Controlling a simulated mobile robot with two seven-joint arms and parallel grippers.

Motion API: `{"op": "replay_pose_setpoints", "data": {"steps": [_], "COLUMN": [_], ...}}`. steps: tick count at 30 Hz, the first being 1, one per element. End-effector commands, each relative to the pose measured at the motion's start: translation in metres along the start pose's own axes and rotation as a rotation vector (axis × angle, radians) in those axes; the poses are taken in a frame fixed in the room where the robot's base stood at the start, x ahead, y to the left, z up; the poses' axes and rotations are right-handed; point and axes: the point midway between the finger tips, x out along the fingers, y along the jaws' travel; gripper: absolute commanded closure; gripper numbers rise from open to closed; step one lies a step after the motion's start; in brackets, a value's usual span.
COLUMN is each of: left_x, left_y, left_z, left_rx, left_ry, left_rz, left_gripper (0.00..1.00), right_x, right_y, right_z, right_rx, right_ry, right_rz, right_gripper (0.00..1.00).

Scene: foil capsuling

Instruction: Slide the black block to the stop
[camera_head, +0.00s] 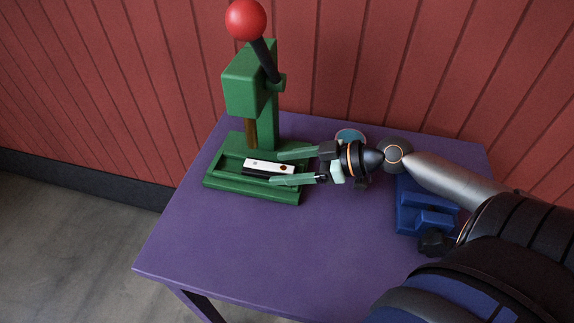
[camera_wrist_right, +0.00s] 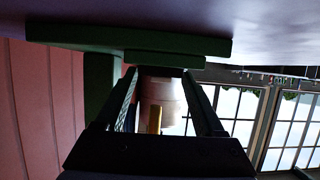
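The black block (camera_head: 256,174) lies in the channel of the green press base (camera_head: 228,184), with a white strip with dark dots along it. My right gripper (camera_head: 275,168) comes in from the right at the base. Its two fingers are apart, one behind and one in front of the block's right part; I cannot tell whether they touch it. In the right wrist view the fingers (camera_wrist_right: 160,78) are also spread, pointing at the green base (camera_wrist_right: 130,38). The block cannot be made out there. The stop cannot be told apart from the base. My left gripper is out of view.
The press has a green head (camera_head: 247,82) and a lever with a red ball (camera_head: 246,19) above the block. A blue fixture (camera_head: 409,207) and a round teal-topped item (camera_head: 350,135) stand to the right. The front of the purple table (camera_head: 240,245) is clear.

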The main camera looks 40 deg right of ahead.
Motion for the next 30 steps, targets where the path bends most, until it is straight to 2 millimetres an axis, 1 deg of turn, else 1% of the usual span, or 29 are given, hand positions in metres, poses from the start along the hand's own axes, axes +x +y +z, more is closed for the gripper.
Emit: {"op": "replay_pose_setpoints", "data": {"steps": [1, 2, 18, 20, 21, 30], "left_x": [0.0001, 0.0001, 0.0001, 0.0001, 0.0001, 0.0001], "left_y": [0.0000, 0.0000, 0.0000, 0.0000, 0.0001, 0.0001], "left_z": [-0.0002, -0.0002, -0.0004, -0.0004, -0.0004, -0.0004], "left_rx": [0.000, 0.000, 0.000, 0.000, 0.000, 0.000], "left_ry": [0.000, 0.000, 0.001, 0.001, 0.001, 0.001], "left_rz": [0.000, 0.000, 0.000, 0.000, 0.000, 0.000], "left_gripper": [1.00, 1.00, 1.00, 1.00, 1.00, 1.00], "right_x": [-0.0001, -0.0001, -0.0001, -0.0001, -0.0001, -0.0001], "right_y": [-0.0001, -0.0001, -0.0003, -0.0003, -0.0003, -0.0002], "right_z": [0.0001, 0.0001, 0.0001, 0.0001, 0.0001, 0.0001], "right_rx": [0.000, 0.000, 0.000, 0.000, 0.000, 0.000], "right_ry": [0.000, 0.000, 0.000, 0.000, 0.000, 0.000], "right_rz": [0.000, 0.000, -0.001, -0.001, -0.001, 0.000], "right_gripper": [0.36, 0.39, 1.00, 1.00, 0.44, 0.11]}}
